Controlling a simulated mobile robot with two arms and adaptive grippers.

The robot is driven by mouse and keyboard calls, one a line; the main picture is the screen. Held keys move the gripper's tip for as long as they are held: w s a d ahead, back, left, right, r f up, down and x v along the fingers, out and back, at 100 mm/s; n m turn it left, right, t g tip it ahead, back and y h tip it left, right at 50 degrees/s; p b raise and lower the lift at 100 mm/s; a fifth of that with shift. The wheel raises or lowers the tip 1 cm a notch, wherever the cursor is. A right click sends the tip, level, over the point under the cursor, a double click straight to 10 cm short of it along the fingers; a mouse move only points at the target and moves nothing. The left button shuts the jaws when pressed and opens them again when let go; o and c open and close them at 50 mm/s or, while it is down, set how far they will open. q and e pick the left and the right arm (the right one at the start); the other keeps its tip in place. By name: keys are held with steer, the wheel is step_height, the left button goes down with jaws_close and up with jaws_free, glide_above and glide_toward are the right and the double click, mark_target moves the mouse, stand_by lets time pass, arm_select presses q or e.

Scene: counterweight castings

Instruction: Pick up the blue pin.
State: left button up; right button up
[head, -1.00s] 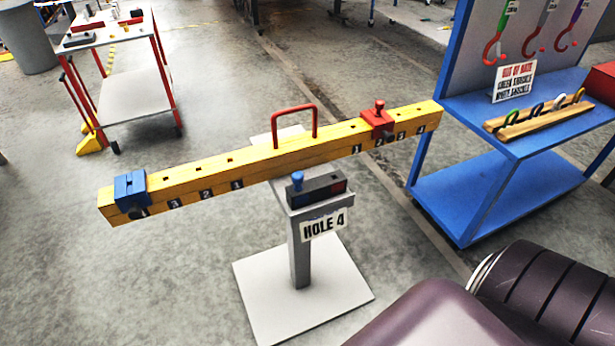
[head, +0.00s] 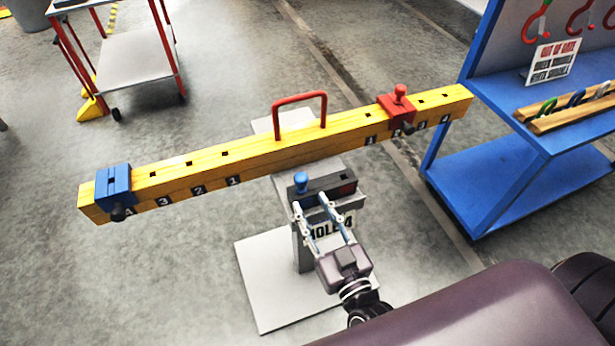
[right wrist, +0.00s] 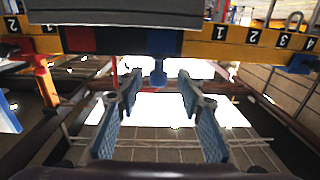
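The blue pin (head: 301,182) stands upright in the left part of a dark block (head: 325,190) on top of the grey stand, in front of the yellow beam. It also shows in the right wrist view (right wrist: 158,75), which is upside down, lined up with the gap between the fingers. My right gripper (head: 310,204) is open and empty, just in front of the block and apart from the pin. Its fingers flank the gap in the right wrist view (right wrist: 156,95). My left gripper is not in view.
The yellow beam (head: 258,152) carries a blue block (head: 114,185) at left, a red clamp (head: 397,107) at right and a red handle (head: 300,98). A blue shelf unit (head: 540,130) stands right. A cart (head: 125,56) stands far left. A sign on the stand is partly covered.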

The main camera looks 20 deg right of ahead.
mark_target(303, 188)
steer(key=w+p, duration=0.1)
steer(key=w, duration=0.5)
steer(key=shift+a+p, duration=0.1)
steer(key=shift+p, duration=0.25)
steer(key=shift+w+f, duration=0.15)
steer(key=shift+w, duration=0.5)
steer(key=shift+c, duration=0.4)
jaws_close()
